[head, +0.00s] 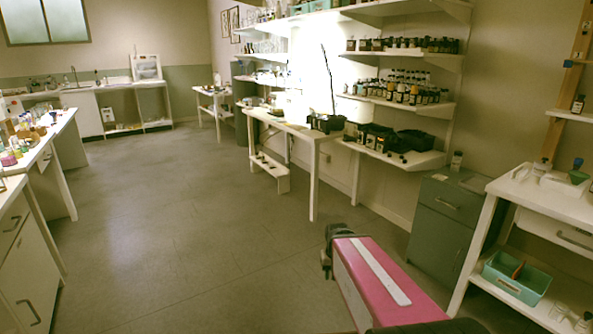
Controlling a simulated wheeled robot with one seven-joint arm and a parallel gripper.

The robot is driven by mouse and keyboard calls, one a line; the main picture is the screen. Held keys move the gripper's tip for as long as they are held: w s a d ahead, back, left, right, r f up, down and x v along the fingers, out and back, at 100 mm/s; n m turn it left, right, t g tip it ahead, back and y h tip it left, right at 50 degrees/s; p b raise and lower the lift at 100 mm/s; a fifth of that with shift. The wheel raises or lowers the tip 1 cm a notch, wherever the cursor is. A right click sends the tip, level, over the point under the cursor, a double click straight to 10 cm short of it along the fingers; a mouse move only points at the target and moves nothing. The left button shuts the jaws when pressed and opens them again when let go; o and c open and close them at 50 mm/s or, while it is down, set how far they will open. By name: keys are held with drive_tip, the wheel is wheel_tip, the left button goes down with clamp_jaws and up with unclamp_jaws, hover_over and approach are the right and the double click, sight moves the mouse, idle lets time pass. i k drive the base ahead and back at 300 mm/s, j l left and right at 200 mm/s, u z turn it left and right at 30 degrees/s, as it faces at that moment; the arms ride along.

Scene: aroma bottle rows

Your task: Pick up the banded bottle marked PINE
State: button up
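Several dark bottles with pale labels (414,96) stand in rows on the middle wall shelf. Shorter dark bottles (418,44) line the shelf above. One dark bottle with a pale label (578,104) stands alone on the small shelf at the right. Another small bottle (457,159) stands by the green cabinet. The lettering is too small to read, so I cannot tell which bottle is marked PINE. My pink arm link shows at the bottom with a dark part at its far end. I make out no gripper fingers.
A green cabinet (441,222) and a white bench (540,200) with a teal bin (517,279) below stand at the right. A white table (290,125) stands along the wall. Cluttered counters (22,190) line the left. The grey floor (190,215) between is clear.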

sight(414, 91)
drive_tip(key=i+j+z, duration=0.2)
drive_tip(key=i, duration=0.3)
drive_tip(key=i+j+z, duration=0.15)
drive_tip(key=i, duration=0.4)
drive_tip(key=i+j+z, duration=0.2)
drive_tip(key=i, duration=0.3)
drive_tip(key=i+j+z, duration=0.35)
drive_tip(key=z, duration=0.15)
drive_tip(key=i+j+z, duration=0.75)
drive_tip(key=j+z, duration=0.25)
drive_tip(key=j, duration=0.2)
